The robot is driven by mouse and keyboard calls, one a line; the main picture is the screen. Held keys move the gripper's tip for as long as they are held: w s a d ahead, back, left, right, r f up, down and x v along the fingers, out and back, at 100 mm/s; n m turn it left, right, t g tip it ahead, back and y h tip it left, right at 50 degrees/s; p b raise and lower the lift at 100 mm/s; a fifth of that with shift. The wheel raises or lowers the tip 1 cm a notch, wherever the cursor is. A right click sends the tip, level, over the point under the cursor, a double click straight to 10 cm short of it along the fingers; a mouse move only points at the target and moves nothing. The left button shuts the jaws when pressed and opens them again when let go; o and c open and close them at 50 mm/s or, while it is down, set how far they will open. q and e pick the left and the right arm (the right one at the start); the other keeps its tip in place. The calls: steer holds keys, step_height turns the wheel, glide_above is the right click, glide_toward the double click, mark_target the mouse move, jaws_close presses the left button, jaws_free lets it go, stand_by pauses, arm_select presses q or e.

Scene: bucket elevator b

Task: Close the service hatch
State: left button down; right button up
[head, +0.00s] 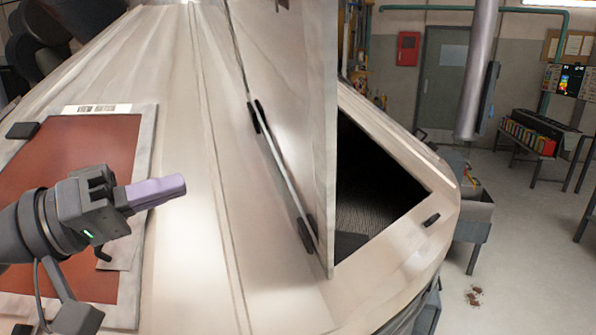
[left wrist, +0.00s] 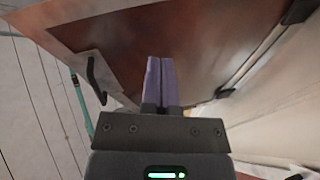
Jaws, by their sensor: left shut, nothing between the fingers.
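A pale hatch door (head: 285,110) stands open, upright on its black hinges, on the sloping cream housing. The dark opening (head: 375,190) shows to its right. My left gripper (head: 184,185) has its purple fingers shut and empty. It is left of the door and apart from it, in front of a red-brown panel (head: 105,150) with a pale border. In the left wrist view the shut fingers (left wrist: 161,60) point toward a red-brown surface (left wrist: 190,35) with a black handle (left wrist: 96,80). I cannot tell whether the fingers touch it. My right gripper is out of view.
The cream housing (head: 195,150) fills the middle, with bare surface between my gripper and the door. A grey vertical pipe (head: 480,70) hangs at the right. Beyond are a grey door (head: 443,80), a red wall box (head: 408,48) and open floor (head: 525,225).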

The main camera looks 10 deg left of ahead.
mark_target(321, 72)
arm_select(q)
steer(key=s+d+r+m+g+h, duration=0.25)
steer(key=s+r, duration=0.25)
steer(key=r, duration=0.3)
steer(key=shift+h, duration=0.45)
steer(key=p+x, duration=0.5)
steer(key=x, duration=0.1)
steer(key=p+x, duration=0.6)
steer(key=shift+w+a, duration=0.15)
steer(key=shift+w, duration=0.2)
steer(key=shift+w+d+f, duration=0.2)
steer(key=shift+d, duration=0.1)
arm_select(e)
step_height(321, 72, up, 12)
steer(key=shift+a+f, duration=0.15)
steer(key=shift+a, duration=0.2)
arm_select(q)
steer(key=shift+t, duration=0.35)
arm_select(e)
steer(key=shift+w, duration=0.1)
